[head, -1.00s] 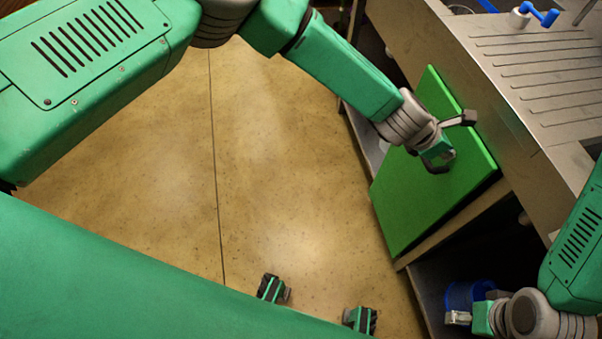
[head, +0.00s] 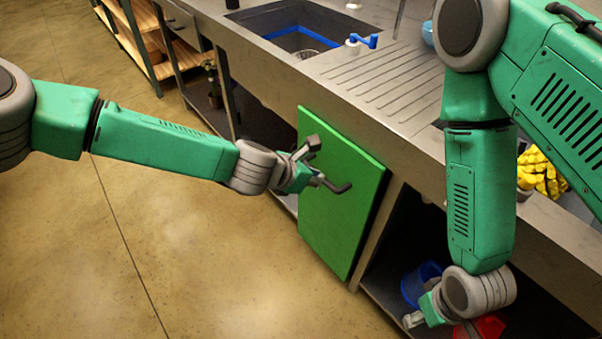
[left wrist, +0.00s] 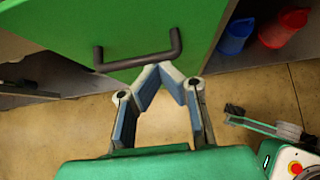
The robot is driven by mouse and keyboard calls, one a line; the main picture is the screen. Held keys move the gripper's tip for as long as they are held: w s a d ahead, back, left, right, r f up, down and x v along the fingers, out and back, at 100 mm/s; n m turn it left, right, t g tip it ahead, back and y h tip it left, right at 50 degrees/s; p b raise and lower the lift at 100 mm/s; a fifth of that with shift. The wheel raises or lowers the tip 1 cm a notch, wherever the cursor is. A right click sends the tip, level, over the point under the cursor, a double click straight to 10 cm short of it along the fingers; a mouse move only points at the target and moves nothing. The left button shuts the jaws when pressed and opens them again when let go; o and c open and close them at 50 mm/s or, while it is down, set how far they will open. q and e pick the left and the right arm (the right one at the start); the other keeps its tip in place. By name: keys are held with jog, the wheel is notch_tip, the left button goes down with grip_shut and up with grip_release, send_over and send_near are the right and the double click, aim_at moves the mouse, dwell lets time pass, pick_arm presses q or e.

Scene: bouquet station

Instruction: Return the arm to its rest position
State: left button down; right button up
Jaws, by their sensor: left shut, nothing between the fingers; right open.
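My left gripper (head: 305,165) is in front of a green cabinet door (head: 340,215) in the head view. In the left wrist view, its two fingers (left wrist: 160,78) meet at the tips with nothing between them, just below the door's dark bar handle (left wrist: 140,57). The handle also shows beside the gripper in the head view (head: 338,187); I cannot tell whether they touch. My right gripper (head: 418,312) hangs low at the open shelf right of the door, open, next to a blue container (head: 420,283); its fingers are partly hard to make out.
A steel counter (head: 400,85) with a sink (head: 300,32) runs above the door. The floor (head: 215,250) at left is clear.

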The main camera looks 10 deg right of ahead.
pick_arm(q)
jog(key=s+a+f+m+g+y, duration=0.1)
jog(key=s+a+f+m+y, duration=0.1)
jog(key=s+a+f+m, duration=0.5)
jog(key=s+a+f+m+g+y, duration=0.1)
jog(key=s+a+f+m+y, duration=0.15)
jog(key=s+a+m, duration=0.5)
jog(key=s+a+m+g+y, duration=0.1)
jog(key=s+a+m+y, duration=0.1)
jog(key=s+a+m, duration=0.3)
jog(key=s+a+m+g+y, duration=0.1)
jog(key=s+a+m, duration=0.4)
jog(key=s+a, duration=0.6)
jog(key=a+y, duration=0.1)
jog(key=a, duration=0.7)
jog(key=shift+s+a+f, duration=0.3)
jog(key=shift+s+a, duration=0.1)
jog(key=shift+d, duration=0.1)
